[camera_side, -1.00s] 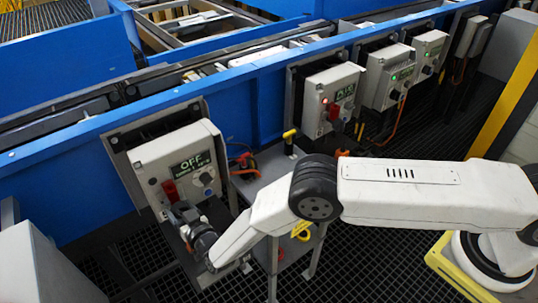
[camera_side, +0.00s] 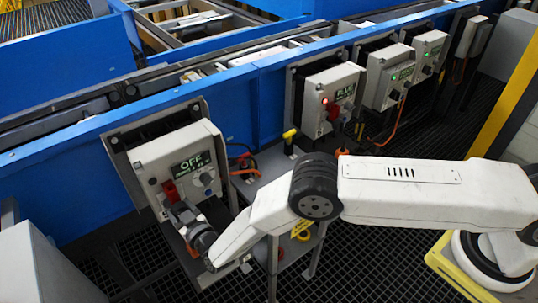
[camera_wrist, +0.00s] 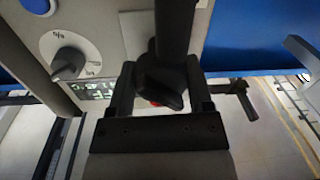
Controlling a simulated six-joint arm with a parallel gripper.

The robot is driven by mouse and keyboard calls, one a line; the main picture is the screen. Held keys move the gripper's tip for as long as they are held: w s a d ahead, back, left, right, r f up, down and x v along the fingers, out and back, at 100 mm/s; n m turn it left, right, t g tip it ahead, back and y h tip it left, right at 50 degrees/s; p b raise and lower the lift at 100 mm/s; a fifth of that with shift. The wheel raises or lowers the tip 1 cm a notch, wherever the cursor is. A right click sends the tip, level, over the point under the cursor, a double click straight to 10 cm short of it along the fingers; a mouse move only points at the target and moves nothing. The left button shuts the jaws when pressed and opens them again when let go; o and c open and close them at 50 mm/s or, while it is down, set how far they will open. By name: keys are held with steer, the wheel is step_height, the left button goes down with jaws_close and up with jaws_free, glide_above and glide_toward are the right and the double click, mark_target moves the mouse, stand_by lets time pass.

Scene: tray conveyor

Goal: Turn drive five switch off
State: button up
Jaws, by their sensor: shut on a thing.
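The nearest control box (camera_side: 158,155) is a pale box on the blue rail at left. Its display (camera_side: 190,164) reads OFF; the smaller line is too small to read surely. A red part (camera_side: 170,190) sits below the display, and a round dial (camera_side: 203,181) sits to its right. My gripper (camera_side: 178,208) is at the lower front of this box. In the wrist view my gripper (camera_wrist: 160,88) is shut on a dark switch handle (camera_wrist: 165,97), with a bit of red showing; the fingers hide much of it.
Several more control boxes line the rail to the right, including one with a red light (camera_side: 333,95) and one with green lights (camera_side: 392,78). A small grey stand (camera_side: 268,168) is beside the near box. A grey cabinet (camera_side: 40,265) stands at lower left.

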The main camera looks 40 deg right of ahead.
steer(key=shift+a, duration=0.1)
steer(key=o, duration=1.2)
steer(key=shift+o, duration=0.2)
steer(key=s, duration=0.7)
steer(key=shift+s+d, duration=0.35)
steer(key=shift+s, duration=0.05)
